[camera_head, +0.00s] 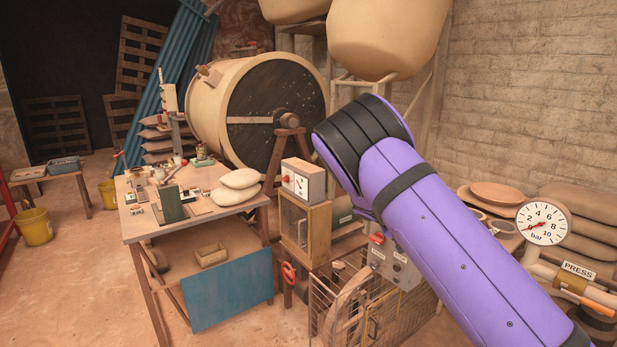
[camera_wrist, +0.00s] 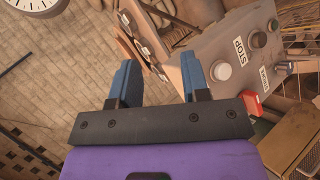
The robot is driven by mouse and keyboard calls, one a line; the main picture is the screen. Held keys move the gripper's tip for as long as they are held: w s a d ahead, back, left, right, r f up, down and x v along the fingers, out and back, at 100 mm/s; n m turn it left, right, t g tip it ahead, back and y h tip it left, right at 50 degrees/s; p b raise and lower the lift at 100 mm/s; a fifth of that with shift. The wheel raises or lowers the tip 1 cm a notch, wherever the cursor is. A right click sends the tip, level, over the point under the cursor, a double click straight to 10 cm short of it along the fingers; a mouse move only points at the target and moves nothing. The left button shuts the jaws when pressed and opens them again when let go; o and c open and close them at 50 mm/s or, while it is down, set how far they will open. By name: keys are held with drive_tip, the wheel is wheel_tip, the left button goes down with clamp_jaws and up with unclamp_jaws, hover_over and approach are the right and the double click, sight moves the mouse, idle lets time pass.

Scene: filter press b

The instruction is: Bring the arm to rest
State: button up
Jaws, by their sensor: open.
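My arm shows in the head view as a purple link with black bands, reaching up from the lower right to the middle of the picture. My gripper (camera_wrist: 160,82) shows in the wrist view with two blue fingers set wide apart. Nothing is between the fingers. Beyond and to the right of the fingers is a control box with a STOP label (camera_wrist: 238,48) and a pale round button (camera_wrist: 221,70). I cannot tell how far the fingers are from it. In the head view the gripper itself is hidden or out of frame.
A cluttered workbench (camera_head: 230,258) stands left of my arm. A cabinet (camera_head: 304,225) and a wire cage (camera_head: 325,305) stand close beside the arm. A pressure gauge (camera_head: 543,222) and a PRESS sign (camera_head: 578,270) are at the right.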

drive_tip(key=s+d+r+m+y, duration=0.3)
drive_tip(key=s+r+y, duration=0.6)
drive_tip(key=s+r, duration=1.25)
drive_tip(key=s+a+r+n+t+y, duration=0.1)
drive_tip(key=s+r, duration=0.1)
drive_tip(key=s, duration=1)
drive_tip(key=s+a+r+n+t+y, duration=0.1)
drive_tip(key=s+a+r+n+t, duration=0.1)
drive_tip(key=s, duration=1.1)
drive_tip(key=shift+a+r, duration=0.2)
drive_tip(key=shift+r, duration=0.05)
drive_tip(key=shift+w, duration=0.1)
